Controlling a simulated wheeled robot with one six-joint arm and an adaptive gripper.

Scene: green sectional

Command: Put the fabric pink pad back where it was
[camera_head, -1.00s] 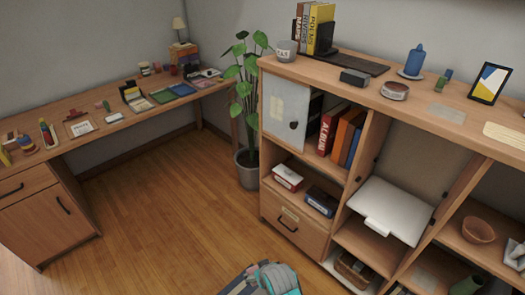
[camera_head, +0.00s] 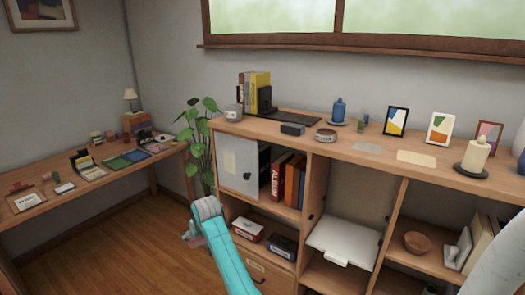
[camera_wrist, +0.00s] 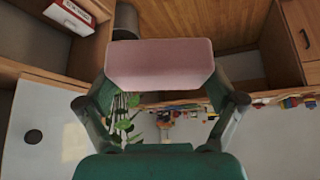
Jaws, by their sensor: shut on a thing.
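The pink pad (camera_wrist: 160,62) is a smooth, rounded block held across the fingers of my gripper (camera_wrist: 162,84) in the wrist view. My gripper is shut on it, one finger at each side. In the head view my gripper (camera_head: 190,239) is small, at the end of my turquoise arm, in front of the cabinet's left end and above the floor. Only a small pinkish bit of the pad shows there. I cannot tell from these views which spot the pad came from.
The cabinet top (camera_head: 345,150) holds books, a blue candle, frames and flat mats. Its shelves hold binders, boxes, a white flat device (camera_head: 343,240) and a bowl (camera_head: 417,243). A plant (camera_head: 198,150) stands between the cabinet and the cluttered desk (camera_head: 85,190). Open floor lies left.

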